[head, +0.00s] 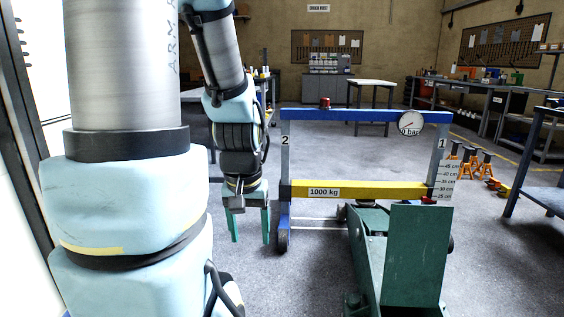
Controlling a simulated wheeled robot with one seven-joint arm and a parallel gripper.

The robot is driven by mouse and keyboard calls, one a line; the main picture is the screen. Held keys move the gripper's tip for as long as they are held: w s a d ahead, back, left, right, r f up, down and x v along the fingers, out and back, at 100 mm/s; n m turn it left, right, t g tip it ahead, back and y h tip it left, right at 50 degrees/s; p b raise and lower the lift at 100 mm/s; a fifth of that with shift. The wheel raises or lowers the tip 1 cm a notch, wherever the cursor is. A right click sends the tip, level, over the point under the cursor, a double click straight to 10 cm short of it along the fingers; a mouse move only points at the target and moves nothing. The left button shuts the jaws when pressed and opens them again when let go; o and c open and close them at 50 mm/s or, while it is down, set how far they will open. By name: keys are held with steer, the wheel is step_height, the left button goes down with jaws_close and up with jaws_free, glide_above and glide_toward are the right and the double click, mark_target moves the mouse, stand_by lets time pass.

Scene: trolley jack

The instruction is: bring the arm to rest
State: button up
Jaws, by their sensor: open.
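My arm comes down from the top left in the head view. My gripper (250,226) points down with its two green fingers apart and nothing between them. It hangs left of the blue frame (350,115), in front of or beside the post marked 2; the exact depth is hard to tell. A yellow beam (385,190) labelled 1000 kg spans the frame low down. The green trolley jack (415,255) stands on the floor, its front end near the beam's right part. Whether the jack touches the beam is hidden.
A round gauge (410,122) reading 0 bar sits on the frame's top bar, with a small red object (324,103) further left. Orange stands (470,162) and a blue bench (540,170) are at right. Open grey floor (310,275) lies between my gripper and the jack.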

step_height(320, 180, up, 27)
steer(key=p, duration=2.5)
steer(key=shift+f, duration=0.2)
